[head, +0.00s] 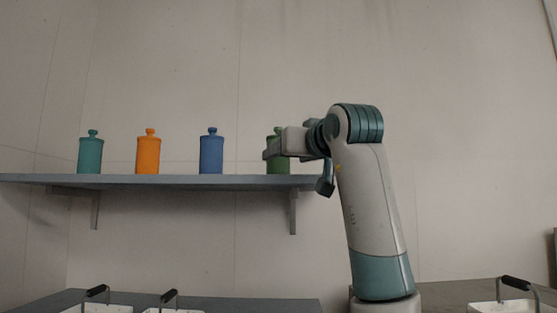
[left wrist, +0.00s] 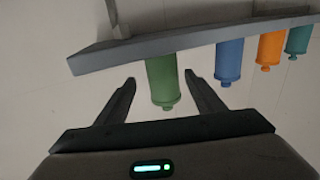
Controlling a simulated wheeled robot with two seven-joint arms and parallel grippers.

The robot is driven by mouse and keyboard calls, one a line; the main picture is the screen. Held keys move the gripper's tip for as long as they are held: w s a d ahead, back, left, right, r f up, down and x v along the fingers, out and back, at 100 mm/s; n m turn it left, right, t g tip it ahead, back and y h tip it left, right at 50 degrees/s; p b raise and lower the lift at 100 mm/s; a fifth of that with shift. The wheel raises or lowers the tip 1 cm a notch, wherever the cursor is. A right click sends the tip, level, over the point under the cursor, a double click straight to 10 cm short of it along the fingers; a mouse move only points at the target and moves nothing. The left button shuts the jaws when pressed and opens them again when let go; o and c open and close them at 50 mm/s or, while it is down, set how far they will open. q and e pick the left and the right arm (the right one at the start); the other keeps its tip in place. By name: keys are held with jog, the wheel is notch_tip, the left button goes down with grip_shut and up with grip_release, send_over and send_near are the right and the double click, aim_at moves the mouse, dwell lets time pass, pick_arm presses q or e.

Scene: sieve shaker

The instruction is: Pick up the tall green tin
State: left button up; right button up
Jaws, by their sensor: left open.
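The tall green tin (head: 278,168) stands at the right end of the wall shelf. In the head view my left gripper (head: 272,150) covers its middle, leaving its knobbed lid and lower body visible. In the left wrist view, which shows the scene upside down, the green tin (left wrist: 162,80) lies between the two spread fingers of my left gripper (left wrist: 160,82). The gripper is open, with a gap visible on each side of the tin. Whether the tin is fully between the fingertips in depth is hard to tell. My right gripper is not in view.
On the shelf (head: 190,182), a blue tin (head: 211,155), an orange tin (head: 148,156) and a teal tin (head: 89,156) stand left of the green one, spaced apart. White containers with dark handles (head: 97,291) stand low in front. The wall is close behind the shelf.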

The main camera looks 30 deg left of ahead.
pick_arm(q)
jog(key=shift+w+a+r+p, duration=0.2)
jog(key=shift+a+p, duration=0.2)
jog(key=shift+p, duration=0.1)
jog(key=shift+w+a+r+p, duration=0.2)
jog(key=shift+a+p, duration=0.15)
jog(key=shift+p, duration=0.1)
jog(key=p+x, duration=0.2)
jog(key=shift+w+a+r, duration=0.1)
jog(key=shift+a, duration=0.3)
jog(key=shift+w+a, duration=0.25)
jog(key=shift+a, duration=0.1)
jog(key=shift+d, duration=0.1)
jog(key=c, duration=1.1)
